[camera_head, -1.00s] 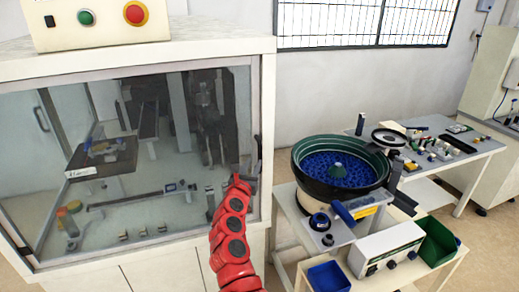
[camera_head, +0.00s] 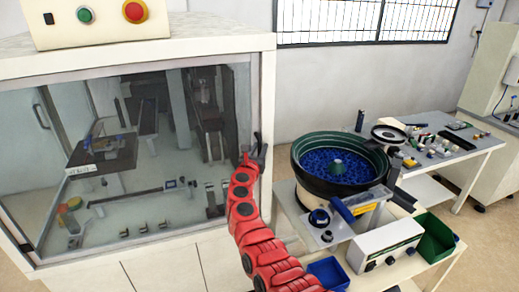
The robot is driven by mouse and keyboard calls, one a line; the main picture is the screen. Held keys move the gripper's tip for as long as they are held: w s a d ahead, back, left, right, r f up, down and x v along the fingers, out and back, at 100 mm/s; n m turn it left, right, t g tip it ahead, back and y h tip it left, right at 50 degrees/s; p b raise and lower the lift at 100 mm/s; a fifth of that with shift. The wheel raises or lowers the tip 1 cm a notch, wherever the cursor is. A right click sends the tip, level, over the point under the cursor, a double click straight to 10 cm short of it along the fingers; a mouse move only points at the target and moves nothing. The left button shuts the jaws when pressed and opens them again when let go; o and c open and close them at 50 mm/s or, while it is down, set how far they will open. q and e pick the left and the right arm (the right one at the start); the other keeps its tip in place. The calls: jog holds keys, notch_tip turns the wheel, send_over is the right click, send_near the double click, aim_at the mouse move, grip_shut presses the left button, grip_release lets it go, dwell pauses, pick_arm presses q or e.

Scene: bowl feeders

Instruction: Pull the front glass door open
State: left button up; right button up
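The front glass door (camera_head: 150,215) covers the front of the white cabinet, and the machine inside shows through it. I cannot tell whether it stands slightly ajar. My red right arm reaches up from the bottom, and its dark gripper (camera_head: 256,152) is at the door's right edge, where the dark upright handle is. The gripper overlaps the handle in this view, so the handle is largely hidden. I cannot tell whether the fingers touch it or are closed around it. My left gripper is not in view.
The white cabinet (camera_head: 150,50) carries a control box with green and red buttons (camera_head: 134,12). To the right, a blue-filled bowl feeder (camera_head: 338,168) stands on a white table close to my arm, with a blue bin (camera_head: 328,274) and a green bin (camera_head: 436,240). Floor shows at far right.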

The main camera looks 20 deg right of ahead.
grip_shut()
dwell(1.3)
